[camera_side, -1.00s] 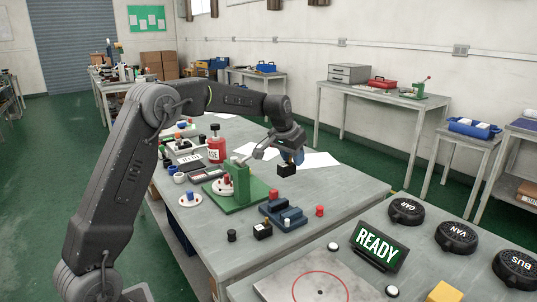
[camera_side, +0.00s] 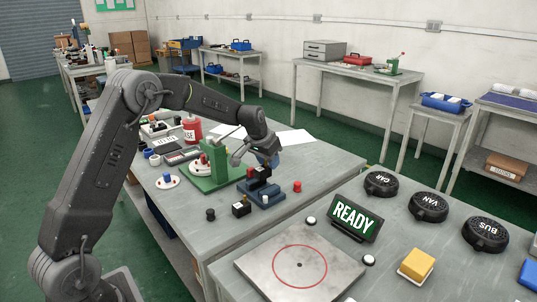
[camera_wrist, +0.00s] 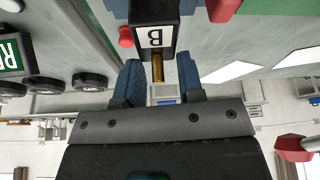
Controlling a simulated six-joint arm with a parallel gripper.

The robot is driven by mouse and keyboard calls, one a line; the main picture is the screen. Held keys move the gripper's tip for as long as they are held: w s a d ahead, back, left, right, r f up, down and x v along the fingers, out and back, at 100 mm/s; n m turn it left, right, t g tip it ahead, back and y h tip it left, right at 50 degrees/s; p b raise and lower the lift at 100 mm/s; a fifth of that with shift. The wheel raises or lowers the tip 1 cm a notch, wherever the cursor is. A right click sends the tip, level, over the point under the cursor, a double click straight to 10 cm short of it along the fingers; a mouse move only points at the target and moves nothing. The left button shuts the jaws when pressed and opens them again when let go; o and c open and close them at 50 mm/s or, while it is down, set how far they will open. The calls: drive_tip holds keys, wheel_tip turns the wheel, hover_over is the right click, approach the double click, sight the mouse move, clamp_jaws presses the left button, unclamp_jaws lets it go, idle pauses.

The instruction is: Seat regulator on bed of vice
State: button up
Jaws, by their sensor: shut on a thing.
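My gripper (camera_side: 268,159) has blue fingers shut on the brass stem of the regulator; the fingers also show in the wrist view (camera_wrist: 157,76). The regulator (camera_side: 262,173) is a black block, with a white label marked "B" in the wrist view (camera_wrist: 155,38). The blue vice (camera_side: 266,196) sits on the bench directly below the regulator. The regulator is at or just above the vice bed; I cannot tell whether it touches, as its underside is hidden. Blue vice parts show at the top of the wrist view (camera_wrist: 118,8).
A green press (camera_side: 215,172) stands close left of the vice. A second black block (camera_side: 241,208) and a black knob (camera_side: 210,214) lie in front, and a red cylinder (camera_side: 297,186) to the right. A READY sign (camera_side: 354,217) stands on the nearer table.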

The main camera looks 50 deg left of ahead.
sight(268, 174)
drive_tip(key=shift+f, duration=2.25)
drive_tip(key=shift+f, duration=0.35)
drive_tip(key=o, duration=1)
drive_tip(key=shift+a, duration=0.1)
